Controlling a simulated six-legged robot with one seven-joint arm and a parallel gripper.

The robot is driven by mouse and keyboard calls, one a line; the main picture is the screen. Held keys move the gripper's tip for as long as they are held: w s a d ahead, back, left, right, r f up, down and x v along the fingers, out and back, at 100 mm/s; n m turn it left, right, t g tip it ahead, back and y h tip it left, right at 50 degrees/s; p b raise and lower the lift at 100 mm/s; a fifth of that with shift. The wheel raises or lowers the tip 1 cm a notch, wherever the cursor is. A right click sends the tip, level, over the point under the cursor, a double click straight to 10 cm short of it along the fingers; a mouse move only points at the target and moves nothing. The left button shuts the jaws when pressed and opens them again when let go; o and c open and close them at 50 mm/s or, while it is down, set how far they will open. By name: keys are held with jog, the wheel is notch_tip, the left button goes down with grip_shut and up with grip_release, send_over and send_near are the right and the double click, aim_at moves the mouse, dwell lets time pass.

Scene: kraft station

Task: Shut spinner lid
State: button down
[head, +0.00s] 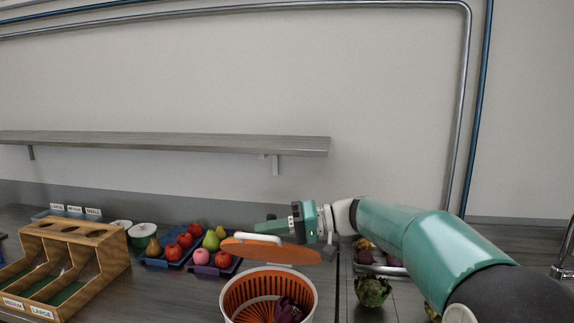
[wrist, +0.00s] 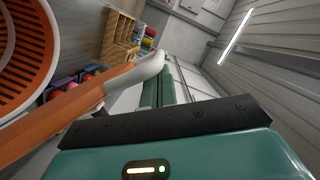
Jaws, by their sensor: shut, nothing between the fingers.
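The spinner (head: 231,309) is a white-rimmed bowl with an orange slotted basket, standing on the counter at the lower middle of the head view. A purple vegetable (head: 288,310) lies inside it. The orange lid (head: 285,252) is raised above the bowl's far side, with a white handle (head: 257,238) on it. The wrist view shows the orange basket (wrist: 22,50) at left and the lid (wrist: 60,118) seen narrow, with its white handle (wrist: 149,66). My gripper (head: 260,227) is shut and empty, just behind and above the lid. Whether it touches the lid is unclear.
A wooden divided bin (head: 72,235) is at far left. An artichoke (head: 372,291) sits to the right, below my arm. A shelf (head: 165,143) hangs on the wall.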

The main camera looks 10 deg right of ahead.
jog(key=s+a+f+n, duration=0.1)
jog(key=s+f, duration=0.2)
jog(key=f, duration=0.4)
jog(key=s+a+f+n, duration=0.1)
jog(key=s+f+n, duration=0.1)
jog(key=f, duration=0.5)
jog(key=s+a+f+n+t+h, duration=0.1)
jog(key=s+f, duration=0.3)
jog(key=f, duration=0.3)
jog(key=shift+a+f+n, duration=0.2)
jog(key=shift+a+n, duration=0.05)
jog(key=shift+n, duration=0.05)
